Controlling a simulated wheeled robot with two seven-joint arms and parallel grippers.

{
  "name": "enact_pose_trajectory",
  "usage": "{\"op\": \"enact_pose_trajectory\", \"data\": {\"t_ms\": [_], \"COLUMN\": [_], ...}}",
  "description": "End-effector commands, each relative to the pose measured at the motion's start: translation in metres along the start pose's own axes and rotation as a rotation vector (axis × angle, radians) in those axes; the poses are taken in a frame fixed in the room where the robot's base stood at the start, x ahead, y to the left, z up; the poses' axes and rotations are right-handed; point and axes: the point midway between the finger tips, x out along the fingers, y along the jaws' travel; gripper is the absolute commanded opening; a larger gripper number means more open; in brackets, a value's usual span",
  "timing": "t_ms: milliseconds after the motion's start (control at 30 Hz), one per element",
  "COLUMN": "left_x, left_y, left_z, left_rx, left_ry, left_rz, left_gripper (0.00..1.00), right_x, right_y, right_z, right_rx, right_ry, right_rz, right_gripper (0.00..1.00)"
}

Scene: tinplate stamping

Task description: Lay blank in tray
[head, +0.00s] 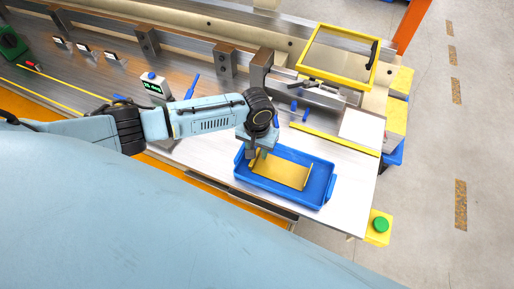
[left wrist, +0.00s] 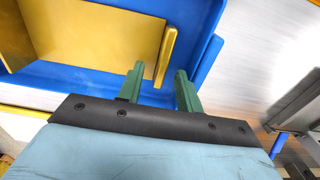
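In the left wrist view the blank (left wrist: 95,30) fills the upper left, beside a yellow bar (left wrist: 165,58) and the tray wall (left wrist: 205,65). My left gripper (head: 252,153) is over the tray's back-left part. My right gripper is out of view.
A yellow-framed guard (head: 340,55) stands at the back. A green button on a yellow box (head: 381,225) sits at the right corner.

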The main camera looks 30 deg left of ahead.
Motion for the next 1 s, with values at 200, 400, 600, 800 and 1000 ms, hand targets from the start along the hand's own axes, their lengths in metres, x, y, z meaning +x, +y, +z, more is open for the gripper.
{"op": "enact_pose_trajectory", "data": {"t_ms": [200, 400, 600, 800, 1000], "left_x": [-0.006, -0.040, -0.086, -0.120, -0.133], "left_y": [0.000, 0.000, 0.000, 0.000, 0.000], "left_z": [-0.001, -0.001, -0.001, -0.001, 0.000], "left_rx": [0.000, 0.001, 0.002, 0.000, 0.000], "left_ry": [0.002, 0.004, 0.005, 0.003, 0.000], "left_rz": [0.001, 0.002, 0.001, 0.000, 0.000], "left_gripper": [0.35, 0.35, 0.35, 0.35, 0.35], "right_x": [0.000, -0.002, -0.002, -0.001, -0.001], "right_y": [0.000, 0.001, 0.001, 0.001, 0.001], "right_z": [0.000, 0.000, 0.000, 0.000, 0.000], "right_rx": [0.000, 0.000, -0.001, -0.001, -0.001], "right_ry": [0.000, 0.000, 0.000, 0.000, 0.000], "right_rz": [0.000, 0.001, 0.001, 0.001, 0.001], "right_gripper": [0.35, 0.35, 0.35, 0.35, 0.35]}}
